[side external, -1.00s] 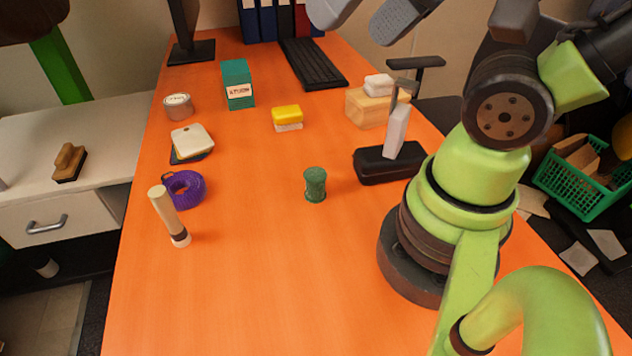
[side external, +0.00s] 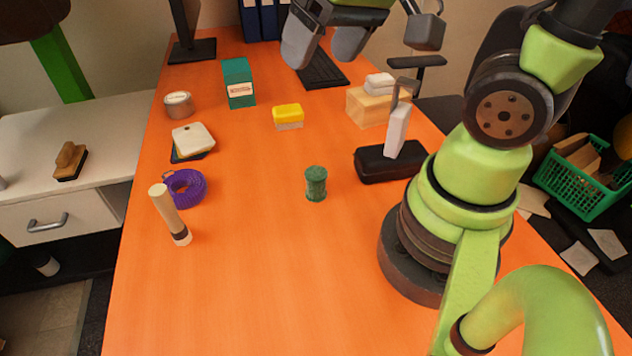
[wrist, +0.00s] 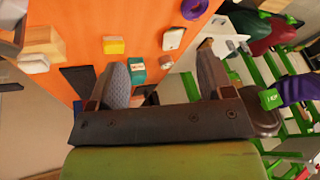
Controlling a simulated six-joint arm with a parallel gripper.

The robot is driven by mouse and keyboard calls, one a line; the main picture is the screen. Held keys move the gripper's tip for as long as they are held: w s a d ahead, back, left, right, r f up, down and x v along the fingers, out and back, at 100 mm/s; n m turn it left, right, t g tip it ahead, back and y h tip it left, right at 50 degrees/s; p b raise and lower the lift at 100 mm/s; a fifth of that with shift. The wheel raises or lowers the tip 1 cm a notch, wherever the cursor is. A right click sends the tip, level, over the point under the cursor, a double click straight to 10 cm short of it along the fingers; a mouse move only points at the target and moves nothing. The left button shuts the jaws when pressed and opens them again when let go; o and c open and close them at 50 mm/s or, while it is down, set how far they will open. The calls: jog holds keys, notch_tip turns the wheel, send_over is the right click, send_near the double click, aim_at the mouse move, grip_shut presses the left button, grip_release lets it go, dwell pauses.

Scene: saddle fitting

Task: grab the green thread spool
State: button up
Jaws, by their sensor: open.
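The green thread spool (side external: 315,184) stands upright on the orange table, near the middle, in the side view. Nothing touches it. My gripper (side external: 322,52) is high over the back part of the table, behind and well above the spool, open and empty. In the wrist view my gripper (wrist: 163,75) shows two grey fingers spread apart with nothing between them. I cannot make out the spool in the wrist view.
A black case (side external: 380,163) lies right of the spool, close to my base. A yellow-and-white sponge (side external: 288,116), a teal box (side external: 238,83) and a wooden block (side external: 368,107) stand farther back. A purple roll (side external: 186,188) and a pale-handled tool (side external: 170,214) are left. The table in front of the spool is clear.

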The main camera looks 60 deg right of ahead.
jog(key=w+d+f+g, duration=0.2)
jog(key=w+f+g, duration=0.15)
jog(key=f, duration=0.45)
jog(key=n+g, duration=0.1)
jog(key=n, duration=0.1)
send_over(315, 172)
jog(key=shift+h, duration=0.4)
jog(key=f, duration=0.8)
jog(key=shift+w, duration=0.2)
jog(key=shift+s+f, duration=0.15)
jog(key=shift+f, duration=5.05)
jog(key=c, duration=1)
